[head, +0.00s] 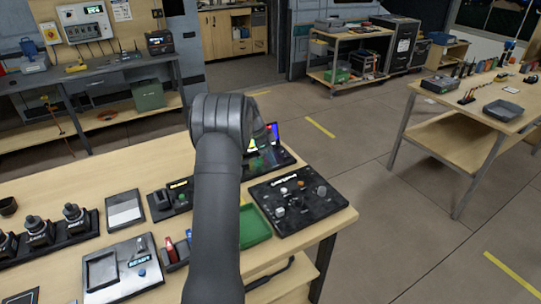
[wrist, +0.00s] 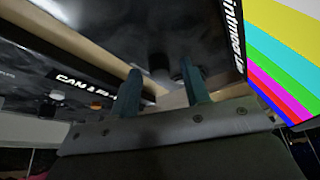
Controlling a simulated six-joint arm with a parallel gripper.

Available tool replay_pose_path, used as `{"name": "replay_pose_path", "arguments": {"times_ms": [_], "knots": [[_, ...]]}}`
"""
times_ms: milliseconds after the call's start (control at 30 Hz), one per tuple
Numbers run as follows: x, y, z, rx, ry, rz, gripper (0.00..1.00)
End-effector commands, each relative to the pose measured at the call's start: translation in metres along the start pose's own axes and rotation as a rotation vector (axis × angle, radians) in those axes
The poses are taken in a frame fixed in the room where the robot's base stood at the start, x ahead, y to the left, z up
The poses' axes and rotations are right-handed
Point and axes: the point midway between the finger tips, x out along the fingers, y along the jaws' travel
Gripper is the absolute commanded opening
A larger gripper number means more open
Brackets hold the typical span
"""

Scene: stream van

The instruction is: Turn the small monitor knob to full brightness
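The small monitor (head: 273,133) shows colour bars behind my arm in the head view; its screen (wrist: 288,55) fills the right of the wrist view. A black panel with white lettering (wrist: 235,35) lies beside the screen. My gripper (wrist: 161,70) has its two fingers apart, pointing at this panel. A dim, dark rounded shape (wrist: 158,66) shows between the fingertips; I cannot tell whether it is the knob or a reflection, or whether the fingers touch it. In the head view my arm hides the gripper and the knob.
A black control panel with several knobs (head: 299,206) lies right of my arm. A green tray (head: 254,228) is beside it. A box with an amber display (head: 178,194) and a white-topped pad (head: 124,210) stand to the left. A black strip with white lettering (wrist: 85,85) shows in the wrist view.

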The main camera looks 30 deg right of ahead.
Motion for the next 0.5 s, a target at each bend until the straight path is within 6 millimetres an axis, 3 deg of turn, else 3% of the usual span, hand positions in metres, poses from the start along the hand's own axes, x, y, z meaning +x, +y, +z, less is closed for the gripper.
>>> {"name": "replay_pose_path", "arguments": {"times_ms": [267,500], "knots": [[-0.013,-0.001,0.000,0.000,0.001,-0.002,0.42],[-0.065,-0.001,0.000,0.000,0.001,-0.005,0.42]]}}
